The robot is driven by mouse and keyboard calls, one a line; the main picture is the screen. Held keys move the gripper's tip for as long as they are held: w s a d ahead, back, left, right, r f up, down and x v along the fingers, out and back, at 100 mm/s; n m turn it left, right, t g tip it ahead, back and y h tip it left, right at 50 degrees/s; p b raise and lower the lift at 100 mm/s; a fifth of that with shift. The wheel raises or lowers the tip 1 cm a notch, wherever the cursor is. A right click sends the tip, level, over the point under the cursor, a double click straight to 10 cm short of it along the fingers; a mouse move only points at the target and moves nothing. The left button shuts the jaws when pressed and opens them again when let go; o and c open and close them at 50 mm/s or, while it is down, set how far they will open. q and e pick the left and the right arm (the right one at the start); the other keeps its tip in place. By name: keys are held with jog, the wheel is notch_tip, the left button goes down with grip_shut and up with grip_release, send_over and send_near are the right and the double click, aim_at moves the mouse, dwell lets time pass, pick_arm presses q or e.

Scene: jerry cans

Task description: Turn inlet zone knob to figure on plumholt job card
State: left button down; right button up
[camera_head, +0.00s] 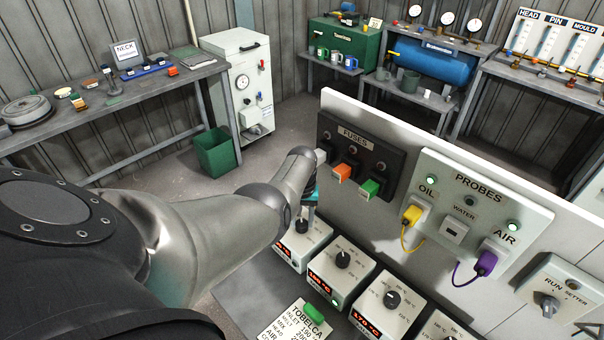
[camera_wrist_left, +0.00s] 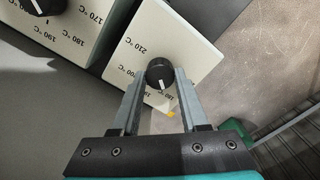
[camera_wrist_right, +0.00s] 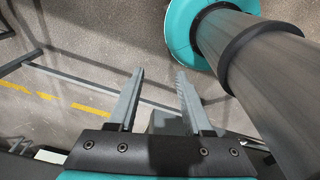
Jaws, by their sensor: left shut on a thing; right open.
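My left gripper (camera_head: 310,208) reaches down to the leftmost white zone controller (camera_head: 297,248). In the left wrist view its fingers (camera_wrist_left: 160,85) are shut on the sides of a black knob (camera_wrist_left: 160,70). The knob's white mark points toward the gripper; the figure it meets is partly hidden by the fingers. The controller's red display is only partly readable. A job card (camera_head: 290,328) under a green clip reads "TOBELCA", with an inlet line near 190. I see no Plumholt name. My right gripper (camera_wrist_right: 157,95) is open and empty above the floor.
More controllers stand to the right, one display near 180 °C (camera_head: 337,272) and one near 170 °C (camera_head: 380,305). Benches line the walls.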

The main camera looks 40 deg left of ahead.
aim_at(302, 223)
pick_arm(q)
jog(key=n, duration=0.4)
jog(key=shift+n, duration=0.3)
jog(key=n, duration=0.4)
jog(key=shift+n, duration=0.3)
jog(key=shift+c, duration=2.1)
grip_release()
jog(key=shift+r, duration=0.1)
jog(key=shift+r+b, duration=0.3)
jog(key=shift+r, duration=0.75)
notch_tip(302, 223, up, 13)
jog(key=shift+p, duration=0.3)
